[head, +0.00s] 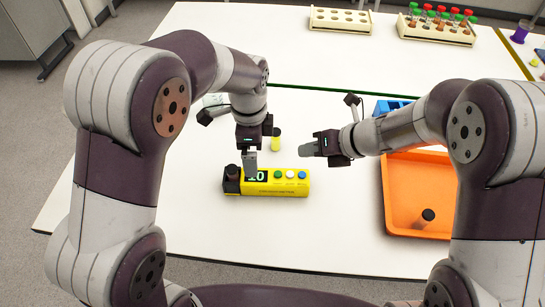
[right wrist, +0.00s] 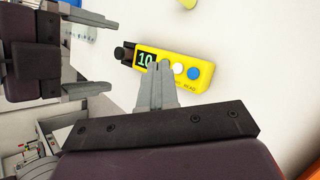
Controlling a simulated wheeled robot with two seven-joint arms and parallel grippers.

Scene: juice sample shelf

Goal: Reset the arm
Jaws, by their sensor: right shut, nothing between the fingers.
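My right gripper (head: 303,150) is shut with nothing between its fingers. It is above the table, apart from and behind the yellow device (head: 285,187). In the right wrist view its fingertips (right wrist: 157,68) overlap the device in the picture. My left gripper (head: 250,172) points down by the device's display in the head view. In the right wrist view the left gripper (right wrist: 98,52) has its two fingers apart and nothing between them. The device has a display reading 10, green, white and blue buttons, and a dark holder with a dark tube (head: 232,172) at its left end.
A small yellow vial (head: 276,143) stands behind the device. An orange tray (head: 398,228) at right holds a dark-capped tube (head: 425,217). A blue container (head: 386,105) is behind it. Two racks (head: 340,26) (head: 407,32) stand at the back, the right one with capped tubes.

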